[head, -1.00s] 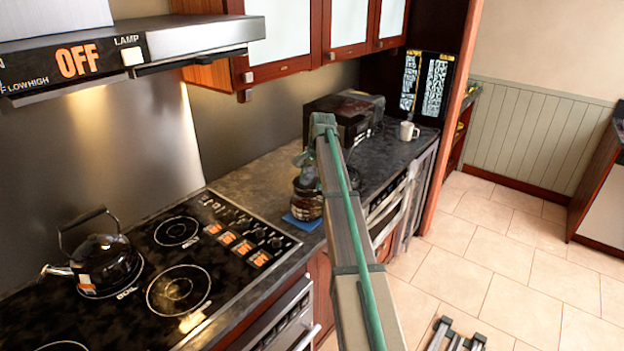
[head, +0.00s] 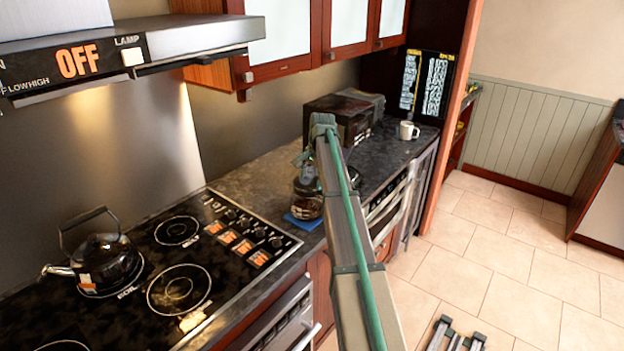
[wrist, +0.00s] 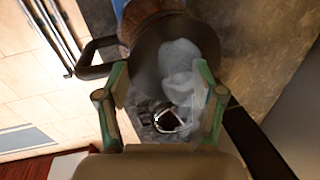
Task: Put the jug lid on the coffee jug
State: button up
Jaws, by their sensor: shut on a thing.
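The coffee jug (head: 306,208) stands upright on the counter right of the hob, partly hidden behind my arm. Its brown body (wrist: 140,32) and dark handle (wrist: 95,58) show at the top of the wrist view. My gripper (wrist: 163,72) is over the jug, with its green fingers either side of a dark, round, smoky piece, which looks like the jug lid (wrist: 150,68). The gripper is shut on it. The lid overlaps the jug's top in the wrist view; whether they touch I cannot tell.
A blue mat (head: 295,222) lies under the jug. A dark microwave-like box (head: 335,108) and a white mug (head: 408,130) stand further back on the counter. A kettle (head: 103,262) sits on the hob at left.

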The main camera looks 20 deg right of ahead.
jog(key=shift+f, duration=0.45)
dwell(1.0)
jog(key=o, duration=1)
jog(key=shift+o, duration=0.4)
jog(key=shift+r, duration=0.2)
jog(key=shift+r+p, duration=1.8)
jog(key=shift+r, duration=1.55)
